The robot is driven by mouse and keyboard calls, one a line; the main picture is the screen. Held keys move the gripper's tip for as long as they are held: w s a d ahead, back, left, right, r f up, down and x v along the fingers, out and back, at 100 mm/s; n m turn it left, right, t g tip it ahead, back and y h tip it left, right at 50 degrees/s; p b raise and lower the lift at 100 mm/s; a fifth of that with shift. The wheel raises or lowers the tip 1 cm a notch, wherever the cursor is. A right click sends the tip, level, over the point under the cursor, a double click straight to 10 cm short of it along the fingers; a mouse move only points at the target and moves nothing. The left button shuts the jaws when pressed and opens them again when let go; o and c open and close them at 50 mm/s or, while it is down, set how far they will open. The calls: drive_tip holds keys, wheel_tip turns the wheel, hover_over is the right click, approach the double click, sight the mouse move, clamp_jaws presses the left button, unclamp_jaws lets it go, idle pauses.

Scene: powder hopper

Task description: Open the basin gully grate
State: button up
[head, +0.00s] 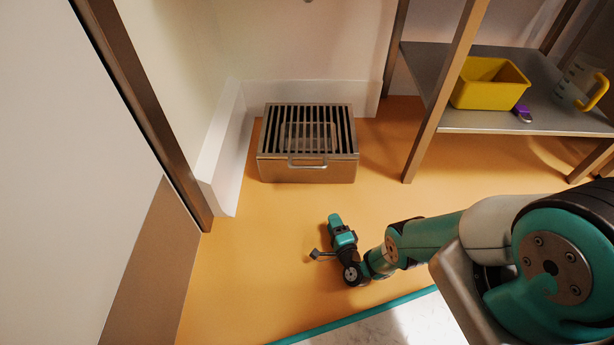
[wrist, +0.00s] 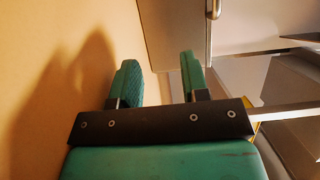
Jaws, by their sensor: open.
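The basin gully grate (head: 309,129) is a dark slatted metal cover on a low metal box (head: 307,172) in the floor corner. It lies flat on the box. A bar handle (head: 308,162) stands out at its front edge. My gripper (head: 334,219) is in front of the box and a little to its right, apart from it. In the wrist view my gripper (wrist: 160,80) is open and empty, with two green fingers. The handle (wrist: 213,8) shows at the top there, beyond the right finger, on the box front (wrist: 172,35).
A metal shelf (head: 480,119) at the right bears a yellow bin (head: 489,84), a purple-handled item (head: 522,114) and a clear jug with a yellow handle (head: 584,85). A white kerb (head: 222,150) runs along the left wall. Orange floor between gripper and box is clear.

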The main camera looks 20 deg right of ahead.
wheel_tip(320, 180, up, 6)
drive_tip(key=a+n+t, duration=0.1)
drive_tip(key=a+t, duration=0.1)
drive_tip(key=y+b, duration=0.1)
drive_tip(key=b, duration=0.5)
approach(308, 169)
drive_tip(key=w+b, duration=0.3)
drive_tip(key=b, duration=0.1)
drive_tip(key=w+r+b, duration=0.1)
drive_tip(key=w+b, duration=0.2)
drive_tip(key=b, duration=0.2)
drive_tip(key=w+b, duration=0.3)
drive_tip(key=b, duration=0.1)
drive_tip(key=shift+w+a+r+b, duration=0.15)
drive_tip(key=shift+w+a+b, duration=0.2)
drive_tip(key=shift+w, duration=0.05)
clamp_jaws()
